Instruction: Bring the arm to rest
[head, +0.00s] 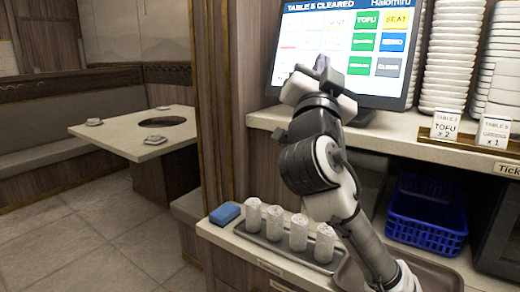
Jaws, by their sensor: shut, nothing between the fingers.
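My arm rises from the lower right of the head view, bent at the elbow. My gripper (322,66) is at its upper end, in front of the left part of a screen (352,42). The fingers are small and dark here, and they are shut with nothing held. The screen shows coloured buttons and a "TABLE & CLEARED" heading. I cannot tell whether the fingertips touch it. The arm hides the screen's lower left and part of the counter.
Below, a tray (262,240) holds several white rolls, with a blue block (224,213) beside it. A blue basket (427,216) sits under the shelf. Stacked plates (448,60) and ticket cards (445,126) stand right. A wooden post (222,100) and table (130,128) are left.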

